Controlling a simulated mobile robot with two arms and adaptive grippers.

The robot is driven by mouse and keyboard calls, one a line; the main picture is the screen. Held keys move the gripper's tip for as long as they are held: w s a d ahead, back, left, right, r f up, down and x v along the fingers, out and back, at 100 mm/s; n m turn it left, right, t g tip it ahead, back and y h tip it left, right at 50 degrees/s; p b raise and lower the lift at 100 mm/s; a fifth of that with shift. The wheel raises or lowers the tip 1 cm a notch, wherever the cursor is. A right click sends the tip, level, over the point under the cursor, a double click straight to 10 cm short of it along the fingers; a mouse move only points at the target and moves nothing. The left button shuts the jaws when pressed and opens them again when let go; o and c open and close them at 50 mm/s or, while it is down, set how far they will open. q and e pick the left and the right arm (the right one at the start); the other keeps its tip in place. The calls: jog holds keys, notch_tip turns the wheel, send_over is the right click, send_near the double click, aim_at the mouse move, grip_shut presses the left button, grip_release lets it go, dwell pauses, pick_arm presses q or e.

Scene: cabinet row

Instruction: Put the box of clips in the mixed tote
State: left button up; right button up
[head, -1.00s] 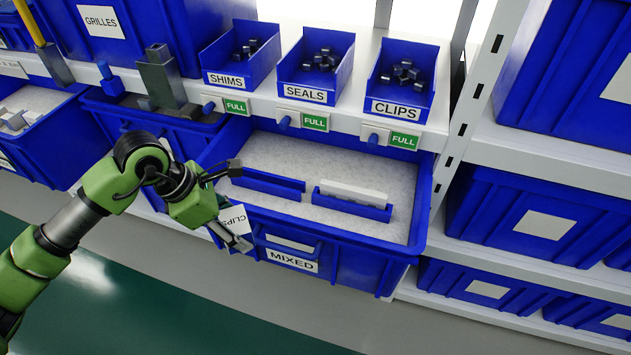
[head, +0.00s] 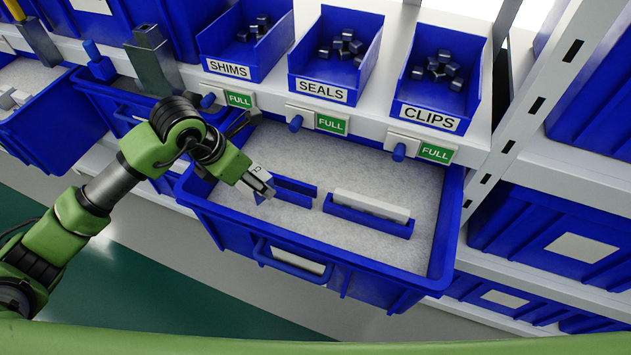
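The mixed tote (head: 200,203) is pulled out below the shelf, its grey floor showing. It holds two blue slotted holders: the left one (head: 290,196) has no box visible in it, and the right one (head: 365,222) holds a white box (head: 370,205). My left gripper (head: 264,188) is over the tote's left part, at the left end of the left holder. It appears shut on a white box (head: 257,171), mostly hidden by the gripper; its earlier label reads CLIPS. Whether that box touches the holder I cannot tell. My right gripper is not in view.
On the shelf above stand open blue bins marked SHIMS (head: 228,68), SEALS (head: 320,90) and CLIPS (head: 430,117), with blue knobs and green FULL signs below. A rack upright (head: 545,90) stands right. Another open tote (head: 45,125) is at left.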

pick_arm(q)
jog(key=shift+s+f, duration=0.2)
jog(key=shift+f, duration=0.25)
jog(key=p, duration=0.1)
send_over(267, 209)
jog(key=s+a, duration=0.1)
jog(key=f, duration=0.4)
jog(key=shift+s+f, duration=0.2)
jog(key=shift+w+f, duration=0.1)
jog(key=shift+f, duration=0.55)
notch_tip(267, 209, down, 3)
jog(key=shift+f+p, duration=0.1)
jog(key=shift+p, duration=0.25)
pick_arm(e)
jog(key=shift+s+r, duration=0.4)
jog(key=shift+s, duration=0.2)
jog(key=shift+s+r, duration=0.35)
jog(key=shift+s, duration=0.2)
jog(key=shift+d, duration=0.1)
pick_arm(q)
jog(key=shift+f, duration=0.2)
jog(key=o, duration=1)
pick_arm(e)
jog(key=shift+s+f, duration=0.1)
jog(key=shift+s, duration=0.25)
